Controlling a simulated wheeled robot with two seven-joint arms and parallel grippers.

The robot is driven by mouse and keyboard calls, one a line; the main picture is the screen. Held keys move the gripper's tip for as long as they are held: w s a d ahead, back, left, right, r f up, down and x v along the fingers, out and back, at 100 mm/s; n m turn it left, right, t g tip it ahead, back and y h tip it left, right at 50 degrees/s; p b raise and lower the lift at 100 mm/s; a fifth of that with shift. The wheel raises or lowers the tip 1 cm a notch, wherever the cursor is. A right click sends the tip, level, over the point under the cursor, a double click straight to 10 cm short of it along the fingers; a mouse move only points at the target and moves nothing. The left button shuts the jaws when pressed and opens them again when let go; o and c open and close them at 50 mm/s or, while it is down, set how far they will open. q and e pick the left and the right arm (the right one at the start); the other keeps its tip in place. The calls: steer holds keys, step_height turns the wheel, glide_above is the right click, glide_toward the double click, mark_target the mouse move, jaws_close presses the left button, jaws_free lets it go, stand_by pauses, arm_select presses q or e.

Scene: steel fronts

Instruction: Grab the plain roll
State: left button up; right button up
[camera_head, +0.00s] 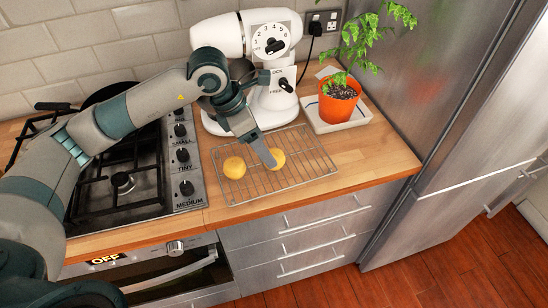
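Two small round golden rolls sit on a wire cooling rack (292,181) on the wooden counter. The left roll (234,167) is uncovered and clear of the gripper. The right roll (279,158) is partly hidden by my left gripper (266,156). The gripper comes down from above with its tip at the left side of the right roll. I see it edge-on, so I cannot tell its opening or whether it touches the roll. The rolls look alike at this size; I cannot tell which is plain. My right gripper is out of view.
A white stand mixer (275,100) stands close behind the rack. A potted plant (339,103) in an orange pot stands on a pale tray (361,115) at the back right. A gas hob (122,184) lies to the left. The counter right of the rack is bare.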

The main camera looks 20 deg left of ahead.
arm_select(q)
steer(key=shift+w+d+f+p, duration=0.25)
steer(key=shift+f+p, duration=0.25)
steer(key=shift+p, duration=0.2)
steer(key=p+x, duration=0.1)
steer(key=x, duration=0.2)
steer(key=shift+w+r+p, duration=0.1)
steer(key=shift+w+p, duration=0.05)
steer(key=shift+p, duration=0.15)
steer(key=shift+w+d+f, duration=0.1)
steer(key=shift+d+f, duration=0.05)
steer(key=shift+f, duration=0.4)
steer(key=c, duration=0.9)
